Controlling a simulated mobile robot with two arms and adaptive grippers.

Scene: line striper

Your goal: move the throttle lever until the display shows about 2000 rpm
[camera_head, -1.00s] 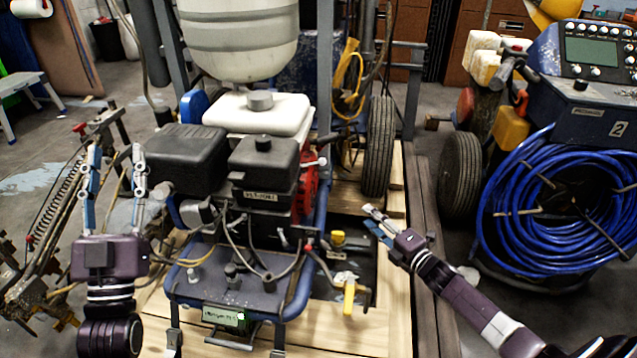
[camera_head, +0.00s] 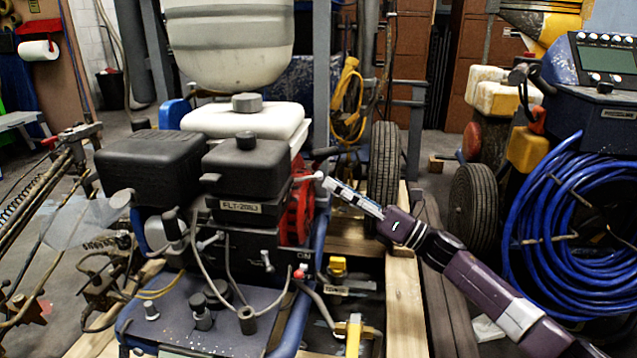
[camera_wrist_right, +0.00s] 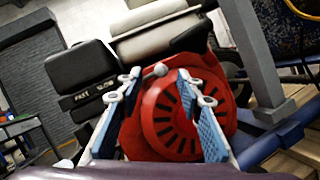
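The throttle lever, a thin rod with a pale round knob (camera_head: 319,175), sticks out to the right from the engine beside the red recoil housing (camera_head: 298,208). In the right wrist view its grey knob (camera_wrist_right: 160,70) shows between the fingertips, against the red housing. My right gripper (camera_head: 328,184) is at the knob with its fingers apart; the wrist view also shows it open (camera_wrist_right: 158,78). I cannot tell whether a finger touches the lever. No rpm reading can be seen. My left gripper is out of view.
The black engine boxes (camera_head: 247,170) and a white tank (camera_head: 245,120) stand close left of the gripper. A black wheel (camera_head: 383,165) is behind it. A blue hose coil (camera_head: 560,230) and a control panel (camera_head: 605,60) are at right.

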